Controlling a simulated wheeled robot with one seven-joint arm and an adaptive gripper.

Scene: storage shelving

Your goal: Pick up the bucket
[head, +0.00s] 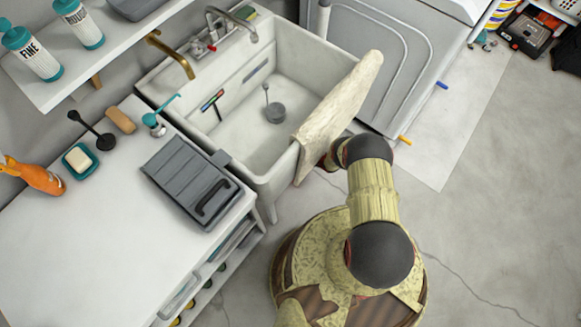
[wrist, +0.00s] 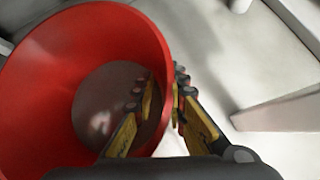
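A red bucket (wrist: 75,38) fills the left of the wrist view, its open mouth facing the camera and its grey-brown inside bottom showing. My gripper (wrist: 163,85) straddles the bucket's right wall, with one yellow-padded finger inside the mouth and one outside. The fingertips are close together at the wall. Whether both pads press on it cannot be made out. In the head view my arm reaches down beside the sink's right end. The bucket and gripper fingers are hidden there.
A white sink (head: 254,135) with a cloth (head: 338,112) over its right edge stands beside my arm. A counter (head: 105,250) is on the left, and a white appliance (head: 385,60) stands behind. A pale leg (wrist: 275,112) shows right of the bucket.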

